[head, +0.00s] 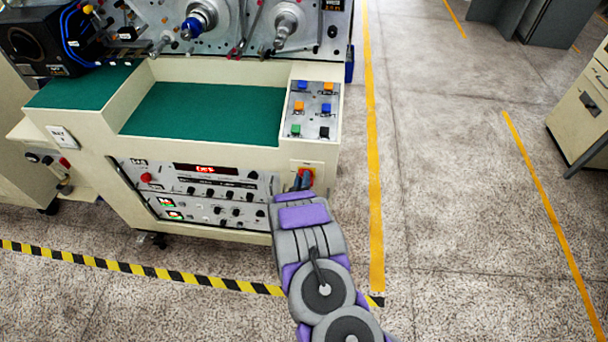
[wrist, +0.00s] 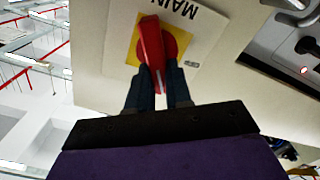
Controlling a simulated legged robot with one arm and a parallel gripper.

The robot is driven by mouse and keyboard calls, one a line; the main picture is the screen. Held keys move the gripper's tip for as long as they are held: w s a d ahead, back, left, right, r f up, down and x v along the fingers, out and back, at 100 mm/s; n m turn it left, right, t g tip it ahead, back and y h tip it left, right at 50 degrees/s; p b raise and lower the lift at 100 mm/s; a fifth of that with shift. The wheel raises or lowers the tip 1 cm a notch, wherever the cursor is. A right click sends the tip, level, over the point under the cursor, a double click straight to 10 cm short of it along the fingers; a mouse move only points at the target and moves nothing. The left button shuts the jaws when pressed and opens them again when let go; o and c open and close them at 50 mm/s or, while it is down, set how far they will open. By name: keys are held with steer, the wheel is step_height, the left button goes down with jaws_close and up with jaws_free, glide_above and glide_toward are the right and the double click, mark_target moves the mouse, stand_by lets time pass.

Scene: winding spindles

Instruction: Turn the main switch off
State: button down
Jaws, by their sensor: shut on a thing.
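The main switch is a red handle (wrist: 151,45) on a yellow plate beneath the letters MAIN, upside down in the wrist view. In the head view the red switch (head: 308,175) sits at the lower right corner of the cream machine's front. My gripper (wrist: 160,82) is shut on the lower end of the red handle, one dark finger on each side. In the head view my gripper (head: 300,182) reaches the switch from below, and its fingertips partly hide it. The handle stands nearly upright in the wrist view, slightly tilted.
A control panel (head: 205,191) with knobs and lit red displays lies left of the switch. A panel of coloured buttons (head: 312,110) is above it. Striped floor tape (head: 140,269) runs in front of the machine. Open floor lies to the right, with a cabinet (head: 583,115) beyond.

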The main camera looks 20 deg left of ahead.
steer(key=n+p, duration=0.1)
steer(key=n, duration=0.1)
steer(key=n+p, duration=0.1)
steer(key=shift+a+r+n+p, duration=0.1)
steer(key=shift+a+n+p, duration=0.3)
steer(key=n, duration=0.1)
steer(key=n+p, duration=0.1)
steer(key=shift+a+f+n, duration=0.1)
steer(key=shift+f+n, duration=0.25)
steer(key=shift+n, duration=0.05)
steer(key=shift+s+a+f+n, duration=0.1)
steer(key=shift+f+n, duration=0.1)
steer(key=shift+n, duration=1.05)
steer(key=shift+f+n, duration=0.2)
steer(key=shift+n, duration=1.05)
